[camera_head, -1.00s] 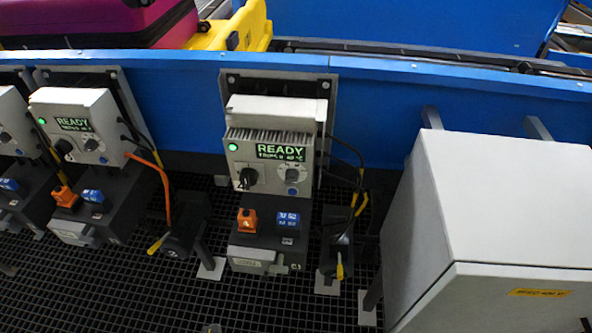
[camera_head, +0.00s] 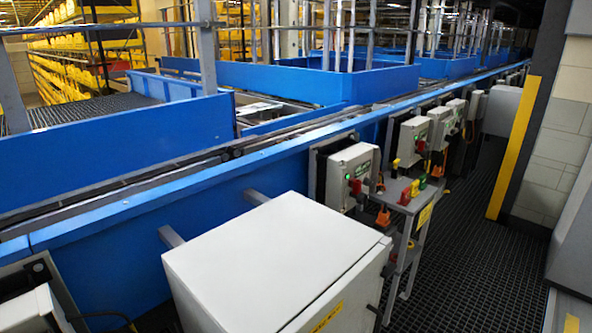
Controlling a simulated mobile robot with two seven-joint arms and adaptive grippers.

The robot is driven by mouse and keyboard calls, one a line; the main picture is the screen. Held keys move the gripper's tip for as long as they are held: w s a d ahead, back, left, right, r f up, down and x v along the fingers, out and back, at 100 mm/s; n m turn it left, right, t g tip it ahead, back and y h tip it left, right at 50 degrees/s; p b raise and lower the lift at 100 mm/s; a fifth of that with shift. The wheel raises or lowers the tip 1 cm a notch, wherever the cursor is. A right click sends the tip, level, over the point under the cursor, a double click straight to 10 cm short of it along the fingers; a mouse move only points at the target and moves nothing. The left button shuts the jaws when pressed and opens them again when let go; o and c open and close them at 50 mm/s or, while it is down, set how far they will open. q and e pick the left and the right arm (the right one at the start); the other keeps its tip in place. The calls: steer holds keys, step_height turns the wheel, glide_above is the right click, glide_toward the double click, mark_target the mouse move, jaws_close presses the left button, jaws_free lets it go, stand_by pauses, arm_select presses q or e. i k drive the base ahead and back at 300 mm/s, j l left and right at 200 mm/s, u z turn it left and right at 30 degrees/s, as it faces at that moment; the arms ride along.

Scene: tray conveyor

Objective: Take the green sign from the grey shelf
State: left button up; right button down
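A small grey shelf (camera_head: 408,208) on legs stands on the walkway, right of centre, beside the blue conveyor side. Several small coloured items sit on its top. One small green item (camera_head: 423,184) is at its right part; it is too small to tell whether it is the green sign. A red item (camera_head: 405,196) is to its left, and yellow items stand behind. Neither of my grippers is in view.
A large white cabinet (camera_head: 275,260) stands in front, left of the shelf. Grey control boxes (camera_head: 350,168) line the blue conveyor wall (camera_head: 110,235). A dark grated walkway (camera_head: 470,240) is clear to the right, bounded by a yellow-edged post (camera_head: 513,148) and a wall.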

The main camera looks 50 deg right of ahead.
mark_target(422, 185)
steer(key=z, duration=2.35)
steer(key=i+l+z, duration=0.25)
steer(key=i+l, duration=0.15)
steer(key=i+l+z, duration=0.25)
steer(key=i, duration=0.25)
steer(key=i+l+z, duration=0.25)
steer(key=i, duration=0.2)
steer(key=i+l+u, duration=0.1)
steer(key=i, duration=1.55)
steer(key=i+u, duration=0.45)
steer(key=i+l+u, duration=0.25)
steer(key=i+u, duration=0.2)
steer(key=i+l+u, duration=0.6)
steer(key=i+u, duration=0.15)
steer(key=u, duration=0.2)
steer(key=i+l+u, duration=0.2)
steer(key=u, duration=0.3)
steer(key=i+l+u, duration=0.2)
steer(key=l+u, duration=0.3)
steer(key=i+l+u, duration=0.1)
steer(key=l+u, duration=0.25)
steer(key=u, duration=0.15)
